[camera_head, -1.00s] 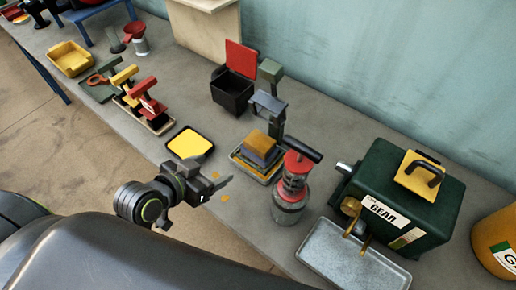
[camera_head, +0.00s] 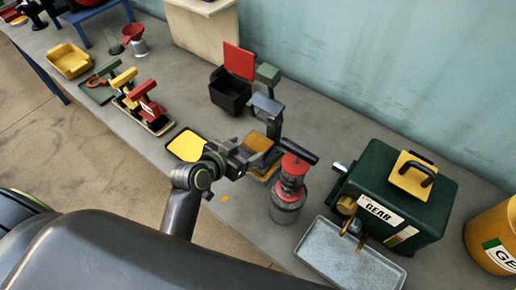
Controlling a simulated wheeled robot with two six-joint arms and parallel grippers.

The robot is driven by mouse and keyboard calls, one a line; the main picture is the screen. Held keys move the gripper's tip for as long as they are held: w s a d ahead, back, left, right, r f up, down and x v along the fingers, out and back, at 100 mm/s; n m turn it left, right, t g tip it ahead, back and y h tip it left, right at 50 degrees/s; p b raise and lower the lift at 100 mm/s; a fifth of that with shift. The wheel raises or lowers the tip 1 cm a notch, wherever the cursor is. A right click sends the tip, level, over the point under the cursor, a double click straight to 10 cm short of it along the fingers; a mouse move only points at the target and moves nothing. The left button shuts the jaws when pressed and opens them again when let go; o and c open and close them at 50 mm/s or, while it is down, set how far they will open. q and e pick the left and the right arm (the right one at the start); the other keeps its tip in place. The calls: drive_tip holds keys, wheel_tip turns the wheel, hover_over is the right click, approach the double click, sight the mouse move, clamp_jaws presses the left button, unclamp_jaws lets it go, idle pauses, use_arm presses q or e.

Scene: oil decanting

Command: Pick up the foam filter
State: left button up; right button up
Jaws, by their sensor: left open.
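A small block with an orange-yellow top (camera_head: 259,141), which may be the foam filter, sits on a stack in a shallow tray mid-bench. My left gripper (camera_head: 249,160) is open, directly in front of this stack in the picture, and covers much of it. I cannot tell whether the fingers touch the block or stand around it. The lower layers of the stack are mostly hidden. My right gripper is out of view.
A glass jar with a red top (camera_head: 290,187) stands close right of the gripper. A green gear box (camera_head: 385,200) and metal tray (camera_head: 348,256) lie further right. A black-rimmed yellow pad (camera_head: 186,145) is left. An open black bin (camera_head: 230,92) stands behind.

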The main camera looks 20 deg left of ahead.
sight(258, 142)
use_arm(q)
drive_tip(key=shift+p+x, duration=0.8)
drive_tip(key=shift+x, duration=1.85)
drive_tip(key=shift+s, duration=0.1)
drive_tip(key=c, duration=1.3)
drive_tip(key=shift+c, duration=0.7)
drive_tip(key=shift+r, duration=0.1)
